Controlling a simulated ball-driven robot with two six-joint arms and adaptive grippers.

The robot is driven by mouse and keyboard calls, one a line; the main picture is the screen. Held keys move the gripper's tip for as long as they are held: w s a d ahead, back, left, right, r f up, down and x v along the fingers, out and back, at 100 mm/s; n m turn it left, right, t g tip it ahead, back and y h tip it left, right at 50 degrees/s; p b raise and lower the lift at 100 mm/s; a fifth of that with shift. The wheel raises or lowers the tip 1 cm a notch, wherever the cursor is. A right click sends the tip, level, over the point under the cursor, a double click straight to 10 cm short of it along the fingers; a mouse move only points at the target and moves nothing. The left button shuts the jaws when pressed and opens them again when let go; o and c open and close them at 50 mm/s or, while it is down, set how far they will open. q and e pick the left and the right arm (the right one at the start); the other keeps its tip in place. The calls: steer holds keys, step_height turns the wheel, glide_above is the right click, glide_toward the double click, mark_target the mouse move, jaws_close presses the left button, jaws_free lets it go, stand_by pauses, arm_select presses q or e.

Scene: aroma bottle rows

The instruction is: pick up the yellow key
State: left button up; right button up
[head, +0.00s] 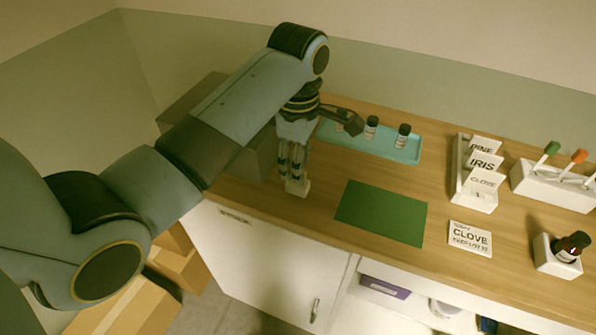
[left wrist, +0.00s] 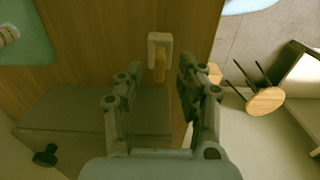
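In the left wrist view, a small yellow piece that looks like the yellow key (left wrist: 160,68) stands out from a cream block (left wrist: 159,41) near the counter edge. The cream block also shows in the head view (head: 297,187), just below my left gripper (head: 294,170); the key cannot be made out there. In the left wrist view, the fingers of my left gripper (left wrist: 160,80) are spread apart, with the yellow piece ahead of the gap between them. Nothing is between the fingers. My right gripper is in neither view.
A grey box (left wrist: 95,108) with a black knob stands beside the gripper. A teal tray (head: 405,154) with small bottles lies behind. A green mat (head: 381,212), clove card (head: 469,238), card holder (head: 480,201) and brown bottle (head: 571,246) are to the right. The counter edge is close.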

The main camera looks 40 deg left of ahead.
arm_select(q)
steer(key=shift+f, duration=1.35)
jaws_close()
steer(key=shift+w+r, duration=0.1)
steer(key=shift+r, duration=0.05)
